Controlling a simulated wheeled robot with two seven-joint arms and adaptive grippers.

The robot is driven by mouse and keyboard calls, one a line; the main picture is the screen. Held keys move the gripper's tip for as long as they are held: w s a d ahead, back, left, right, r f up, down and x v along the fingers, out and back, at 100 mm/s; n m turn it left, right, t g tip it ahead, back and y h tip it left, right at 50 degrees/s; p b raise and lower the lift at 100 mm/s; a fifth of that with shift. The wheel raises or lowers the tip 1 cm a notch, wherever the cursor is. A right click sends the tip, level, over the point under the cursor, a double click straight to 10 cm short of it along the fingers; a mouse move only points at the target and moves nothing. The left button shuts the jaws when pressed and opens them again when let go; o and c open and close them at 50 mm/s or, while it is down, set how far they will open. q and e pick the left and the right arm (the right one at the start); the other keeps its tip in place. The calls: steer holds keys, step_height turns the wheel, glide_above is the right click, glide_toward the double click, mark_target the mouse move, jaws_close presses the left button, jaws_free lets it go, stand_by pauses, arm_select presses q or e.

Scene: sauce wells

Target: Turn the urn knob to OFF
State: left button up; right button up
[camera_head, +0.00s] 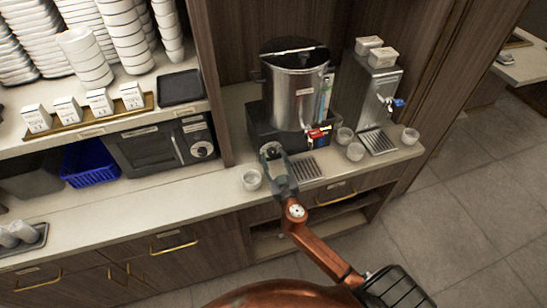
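The urn (297,93) is a tall steel cylinder with a dark lid, standing upright on a black base on the counter. A red-handled tap (316,133) is on its front right. My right gripper (271,150) is at the front left of the black base, with its fingers apart. A dark round part, perhaps the knob, shows between or just behind the fingertips. I cannot tell whether the fingers touch it, and its setting and any OFF mark are too small to read. My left gripper is not in view.
A steel dispenser (366,92) with a blue tap stands right of the urn. Glass cups (252,180) stand on the counter near my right gripper and farther right. A drip tray (306,169) lies below the urn tap. A black oven (150,150) is at left under the shelf.

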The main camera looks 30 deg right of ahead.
steer(key=c, duration=1)
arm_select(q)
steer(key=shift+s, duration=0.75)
arm_select(e)
steer(key=shift+c, duration=0.2)
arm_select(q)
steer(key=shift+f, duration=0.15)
arm_select(e)
steer(key=shift+n, duration=0.3)
steer(key=shift+f+n+b, duration=0.1)
steer(key=shift+n+b, duration=0.35)
steer(key=shift+n, duration=0.55)
steer(key=n, duration=0.2)
steer(key=shift+n, duration=0.4)
steer(key=n, duration=0.3)
steer(key=shift+n+b, duration=0.3)
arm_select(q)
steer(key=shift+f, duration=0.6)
arm_select(e)
steer(key=shift+n+t, duration=0.4)
steer(key=shift+n, duration=1.1)
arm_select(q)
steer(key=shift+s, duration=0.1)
